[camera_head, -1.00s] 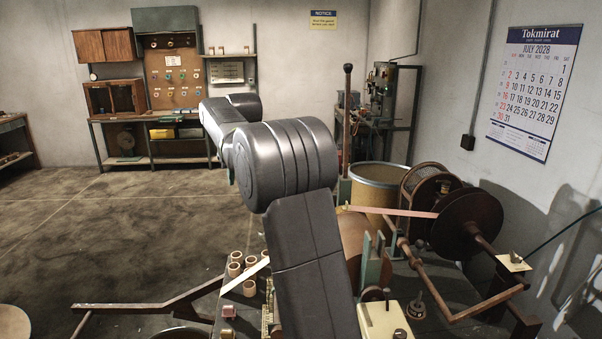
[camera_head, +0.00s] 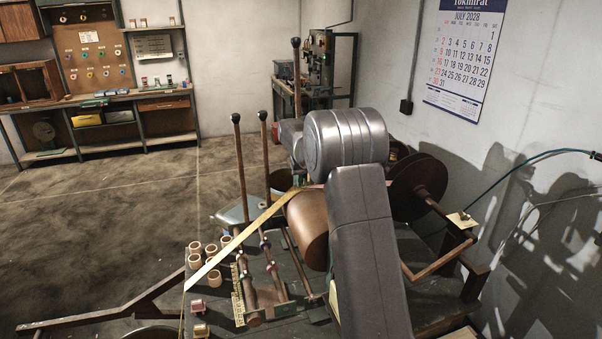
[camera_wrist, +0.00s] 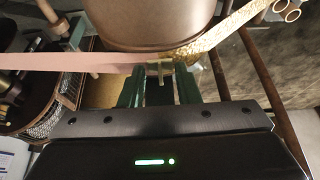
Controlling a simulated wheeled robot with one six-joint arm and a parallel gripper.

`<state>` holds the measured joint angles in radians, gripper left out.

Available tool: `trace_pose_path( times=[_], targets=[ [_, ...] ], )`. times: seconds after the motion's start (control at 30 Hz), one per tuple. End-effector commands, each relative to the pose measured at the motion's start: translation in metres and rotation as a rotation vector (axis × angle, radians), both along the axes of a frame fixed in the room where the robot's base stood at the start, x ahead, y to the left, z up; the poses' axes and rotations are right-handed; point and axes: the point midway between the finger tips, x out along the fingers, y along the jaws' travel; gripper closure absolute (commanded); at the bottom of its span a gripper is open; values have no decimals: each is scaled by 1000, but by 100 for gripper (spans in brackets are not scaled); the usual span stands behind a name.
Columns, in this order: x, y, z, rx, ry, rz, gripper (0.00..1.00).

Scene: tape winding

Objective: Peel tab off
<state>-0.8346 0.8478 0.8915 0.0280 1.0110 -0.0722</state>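In the wrist view, a pink tape (camera_wrist: 70,62) from the left and a gold tape (camera_wrist: 235,30) from the upper right meet below a brown roller (camera_wrist: 150,22). A small brass-coloured tab (camera_wrist: 160,72) shows where they meet. My gripper (camera_wrist: 160,82) is right at it, with green fingers on either side of a dark gap. Whether the fingers touch the tab is not clear. In the head view, the gold tape (camera_head: 235,245) runs from the lower left up to the roller (camera_head: 308,228). My arm covers much of the gripper there.
A dark reel (camera_head: 416,188) stands right of my arm. Upright levers (camera_head: 240,165) with round knobs stand left of the roller. Several small rings (camera_head: 205,252) lie on the bench. The floor at left is open.

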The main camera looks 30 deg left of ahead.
Motion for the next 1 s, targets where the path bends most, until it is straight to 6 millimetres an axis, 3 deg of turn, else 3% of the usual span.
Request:
trace_pose_path(
  times=[0.23, 0.37, 0.4, 0.77, 1.0],
  targets=[
    [0, 0, 0, 0, 0, 0, 72],
    [0, 0, 0, 1, -1, 0, 98],
    [0, 0, 0, 1, -1, 0, 100],
    [0, 0, 0, 0, 0, 0, 100],
    [0, 0, 15, 2, -1, 0, 100]
  ],
)
